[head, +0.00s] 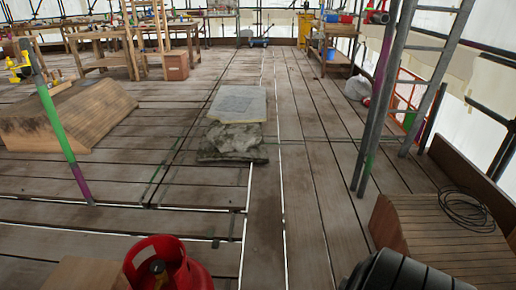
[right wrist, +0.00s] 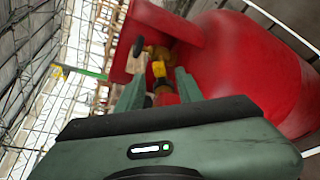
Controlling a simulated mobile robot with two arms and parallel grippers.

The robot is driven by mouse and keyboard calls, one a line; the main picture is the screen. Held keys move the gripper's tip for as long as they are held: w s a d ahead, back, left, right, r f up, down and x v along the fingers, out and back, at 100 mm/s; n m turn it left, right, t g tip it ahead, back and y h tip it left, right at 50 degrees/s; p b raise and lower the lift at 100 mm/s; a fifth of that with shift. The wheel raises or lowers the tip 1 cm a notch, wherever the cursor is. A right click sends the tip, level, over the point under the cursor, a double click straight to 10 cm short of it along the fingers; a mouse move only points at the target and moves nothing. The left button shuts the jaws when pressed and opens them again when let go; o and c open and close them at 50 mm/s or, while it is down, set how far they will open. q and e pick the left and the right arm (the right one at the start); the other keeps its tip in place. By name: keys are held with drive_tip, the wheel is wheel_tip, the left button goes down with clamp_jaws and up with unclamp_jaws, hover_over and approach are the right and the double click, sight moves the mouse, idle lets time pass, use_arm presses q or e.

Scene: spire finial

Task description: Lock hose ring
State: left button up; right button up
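A red gas cylinder (head: 190,272) stands at the bottom edge of the head view, with a dark valve knob inside its red collar. In the right wrist view the red cylinder (right wrist: 255,70) fills the upper right, and its brass valve has a black handwheel (right wrist: 139,46). A yellow fitting (right wrist: 158,69) with black and red parts below it shows between the fingers of my right gripper (right wrist: 160,78). The fingers stand apart, with small gaps seen beside the fitting. I cannot make out which part is the hose ring. My left gripper is in neither view.
A grey slab (head: 238,104) and a dark folded sheet (head: 232,143) lie on the plank floor. A wooden ramp (head: 72,115) is at left, another (head: 440,235) with a black cable coil (head: 467,210) at right. Scaffold poles (head: 385,100) stand at right.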

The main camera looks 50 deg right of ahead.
drive_tip(key=s+d+f+m+g+y+p, duration=0.1)
drive_tip(key=s+d+f+m+g+y, duration=0.15)
drive_tip(key=s+d+m+g, duration=0.4)
drive_tip(key=s+d+f+m+g+y+p, duration=0.1)
drive_tip(key=s+d+m+g+y, duration=0.25)
drive_tip(key=s+m, duration=0.5)
drive_tip(key=s+f+g+y+p, duration=0.1)
drive_tip(key=s+f+y+p, duration=0.1)
drive_tip(key=s+f+p, duration=0.7)
wheel_tip(320, 180, down, 4)
drive_tip(key=shift+s+a+r+m+y+p, duration=0.1)
drive_tip(key=shift+s+a+m+y+p, duration=0.2)
drive_tip(key=shift+p, duration=0.15)
